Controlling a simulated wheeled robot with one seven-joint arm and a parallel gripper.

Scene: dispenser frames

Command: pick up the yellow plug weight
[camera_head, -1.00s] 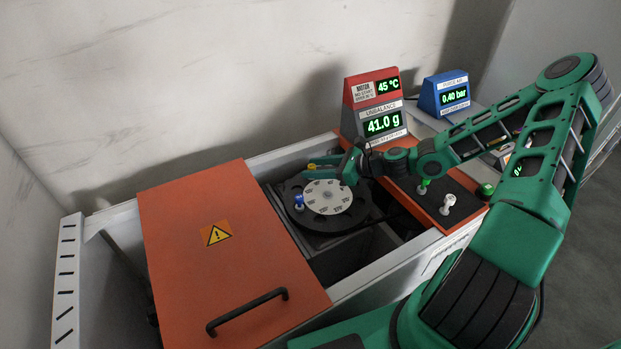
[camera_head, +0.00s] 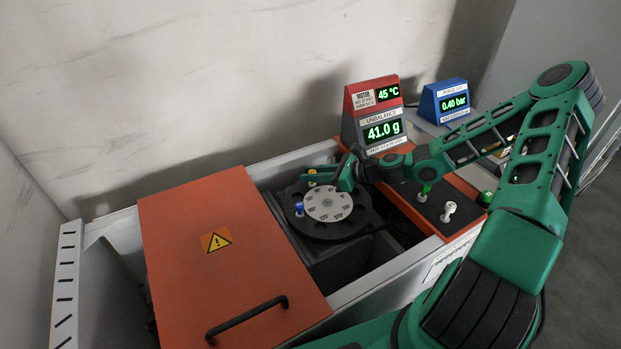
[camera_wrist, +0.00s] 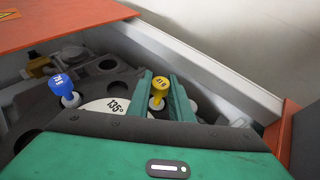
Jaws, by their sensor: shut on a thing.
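The yellow plug weight (camera_wrist: 159,87) stands between the two green fingers of my gripper (camera_wrist: 161,82) in the wrist view. It is roughly upright, with a yellow head and a pale lower part at the edge of the white dial disc (camera_wrist: 107,106). My gripper is shut on it. In the head view, my gripper (camera_head: 328,176) reaches over the far side of the dark rotor (camera_head: 338,233), and the yellow plug weight (camera_head: 312,179) is partly hidden by the fingers. I cannot tell whether its foot is still in a hole.
A blue plug weight (camera_wrist: 63,87) stands in the rotor, left of my gripper. An orange lid (camera_head: 225,255) with a black handle covers the left. The unbalance display (camera_head: 382,131) reads 41.0 g.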

